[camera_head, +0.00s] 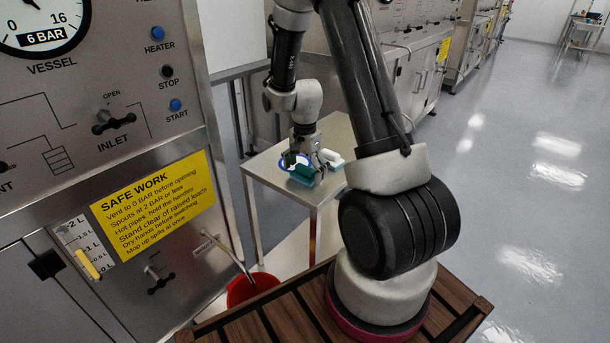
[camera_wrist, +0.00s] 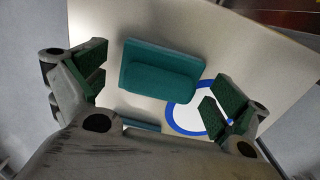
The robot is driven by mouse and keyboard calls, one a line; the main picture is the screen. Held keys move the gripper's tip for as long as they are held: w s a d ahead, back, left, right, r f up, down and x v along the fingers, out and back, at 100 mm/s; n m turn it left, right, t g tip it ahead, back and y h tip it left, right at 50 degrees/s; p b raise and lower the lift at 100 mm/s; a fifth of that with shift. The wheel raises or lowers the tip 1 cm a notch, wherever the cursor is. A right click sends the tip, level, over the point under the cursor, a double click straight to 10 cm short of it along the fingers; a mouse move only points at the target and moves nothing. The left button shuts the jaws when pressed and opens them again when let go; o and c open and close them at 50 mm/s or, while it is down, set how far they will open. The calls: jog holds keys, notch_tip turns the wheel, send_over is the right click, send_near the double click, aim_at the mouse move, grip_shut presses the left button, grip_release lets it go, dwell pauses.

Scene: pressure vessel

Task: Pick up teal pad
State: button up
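The teal pad (camera_wrist: 160,72) lies on the small table (camera_wrist: 215,40). In the wrist view it is a teal block with a raised part, lying between and beyond my open fingers. My gripper (camera_wrist: 165,85) is open, with one green-padded finger on each side and nothing between the pads that I can see held. In the head view my gripper (camera_head: 307,165) is low over the table, and the teal pad (camera_head: 303,178) shows beneath it, partly hidden by the fingers. Whether the fingers touch the pad cannot be told.
A blue-rimmed white round item (camera_wrist: 185,112) lies next to the pad, partly behind the right finger. A white and teal item (camera_head: 330,160) sits to the right on the table. A red bucket (camera_head: 252,288) stands below the vessel panel (camera_head: 110,130). Floor to the right is clear.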

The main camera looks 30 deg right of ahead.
aim_at(305, 167)
jog(key=c, duration=0.8)
jog(key=shift+r, duration=0.1)
notch_tip(305, 167, up, 10)
jog(key=shift+f, duration=0.1)
jog(key=o, duration=0.5)
jog(key=c, duration=0.4)
jog(key=shift+s, duration=0.1)
